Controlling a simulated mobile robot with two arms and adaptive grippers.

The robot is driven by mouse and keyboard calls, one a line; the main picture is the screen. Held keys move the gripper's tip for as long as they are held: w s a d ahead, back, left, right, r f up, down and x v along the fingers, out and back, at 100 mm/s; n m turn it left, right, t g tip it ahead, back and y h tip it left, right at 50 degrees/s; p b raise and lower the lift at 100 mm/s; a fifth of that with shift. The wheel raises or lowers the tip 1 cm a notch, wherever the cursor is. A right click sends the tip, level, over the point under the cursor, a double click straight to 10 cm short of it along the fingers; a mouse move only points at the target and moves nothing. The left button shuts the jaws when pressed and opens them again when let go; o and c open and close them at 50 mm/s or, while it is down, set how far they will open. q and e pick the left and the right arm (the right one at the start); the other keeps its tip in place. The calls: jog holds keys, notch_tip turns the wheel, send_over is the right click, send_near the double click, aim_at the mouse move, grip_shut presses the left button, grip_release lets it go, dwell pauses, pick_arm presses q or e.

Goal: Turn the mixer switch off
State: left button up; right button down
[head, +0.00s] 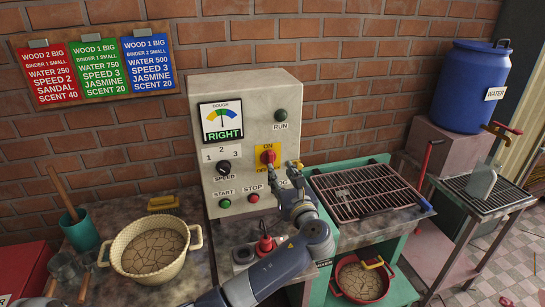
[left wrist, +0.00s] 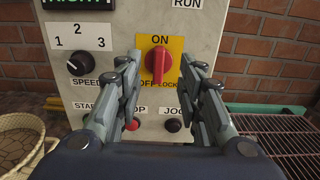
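The mixer switch (head: 268,157) is a red rotary knob on a yellow plate marked ON above and OFF LOCK below, on the grey control box (head: 290,100). My left gripper (head: 284,164) is in front of the box, by the switch. In the left wrist view the left gripper (left wrist: 160,66) is open, one finger on each side of the knob, with gaps between. Whether the fingertips reach the knob's depth is unclear. My right gripper is not in view.
The SPEED knob (head: 223,168), green START button (head: 225,203) and red STOP button (head: 253,198) are close by. A dough gauge (head: 221,122) reads RIGHT. A wire rack (head: 365,190) stands right, and a cream basin (head: 150,250) of dough left.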

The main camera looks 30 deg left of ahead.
aim_at(271, 155)
pick_arm(q)
jog(key=p+x, duration=0.2)
jog(key=x, duration=0.7)
jog(key=shift+w+a+f, duration=0.1)
jog(key=shift+w, duration=0.05)
grip_shut()
